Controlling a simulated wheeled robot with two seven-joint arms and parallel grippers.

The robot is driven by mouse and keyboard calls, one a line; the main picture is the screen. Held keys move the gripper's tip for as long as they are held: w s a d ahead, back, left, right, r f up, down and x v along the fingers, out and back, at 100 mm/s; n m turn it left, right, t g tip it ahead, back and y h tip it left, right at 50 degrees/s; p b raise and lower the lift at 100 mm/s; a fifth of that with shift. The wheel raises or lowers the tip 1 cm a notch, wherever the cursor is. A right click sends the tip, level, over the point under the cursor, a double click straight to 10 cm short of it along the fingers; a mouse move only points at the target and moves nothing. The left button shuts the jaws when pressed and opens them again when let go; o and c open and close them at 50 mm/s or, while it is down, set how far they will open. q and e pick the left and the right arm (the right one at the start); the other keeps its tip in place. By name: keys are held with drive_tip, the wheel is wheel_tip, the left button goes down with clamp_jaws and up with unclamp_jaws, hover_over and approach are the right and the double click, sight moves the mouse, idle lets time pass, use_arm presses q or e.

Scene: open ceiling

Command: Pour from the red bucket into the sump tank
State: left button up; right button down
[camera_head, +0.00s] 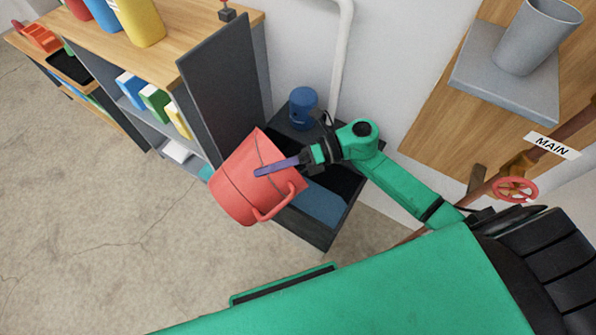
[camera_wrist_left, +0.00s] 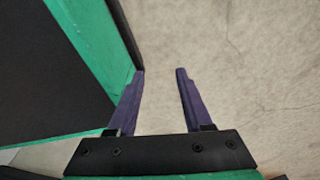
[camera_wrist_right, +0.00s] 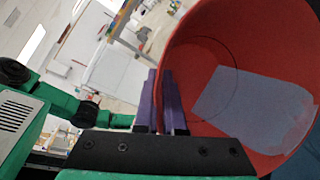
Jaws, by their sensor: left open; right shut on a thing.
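The red bucket (camera_head: 240,187) hangs tilted in my right gripper (camera_head: 262,170), over the left side of the dark sump tank (camera_head: 318,222). My right gripper is shut on the bucket's wall near its rim. In the right wrist view the bucket's inside (camera_wrist_right: 210,70) shows a grey-blue patch of water (camera_wrist_right: 250,108). The tank is an open dark box with bluish water in it; the bucket and my arm hide part of it. My left gripper (camera_wrist_left: 160,75) is open and empty above the bare floor in the left wrist view; it is out of the head view.
A tall dark panel (camera_head: 222,85) stands behind the bucket, beside a wooden-topped shelf (camera_head: 190,45) with bottles and boxes. A blue pump-like object (camera_head: 303,105) sits at the tank's back. A grey shelf with a cup (camera_head: 535,35) and a red valve wheel (camera_head: 515,190) are right. Floor is clear at left.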

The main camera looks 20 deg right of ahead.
use_arm(q)
drive_tip(key=shift+w+d, duration=0.1)
drive_tip(key=shift+w, duration=0.05)
use_arm(e)
drive_tip(key=shift+r, duration=0.1)
use_arm(q)
drive_tip(key=shift+w, duration=0.2)
use_arm(e)
drive_tip(key=shift+w+d, duration=0.1)
drive_tip(key=shift+d, duration=0.05)
use_arm(q)
drive_tip(key=shift+w+d, duration=0.1)
drive_tip(key=shift+d, duration=0.05)
use_arm(e)
drive_tip(key=shift+d, duration=0.1)
drive_tip(key=shift+d+r, duration=0.1)
use_arm(q)
drive_tip(key=shift+w+d, duration=0.2)
use_arm(e)
drive_tip(key=shift+w, duration=0.1)
use_arm(q)
drive_tip(key=shift+d+b, duration=0.1)
drive_tip(key=shift+b, duration=0.2)
use_arm(e)
drive_tip(key=shift+d, duration=0.1)
use_arm(q)
drive_tip(key=shift+w+d+r, duration=0.1)
drive_tip(key=shift+w, duration=0.05)
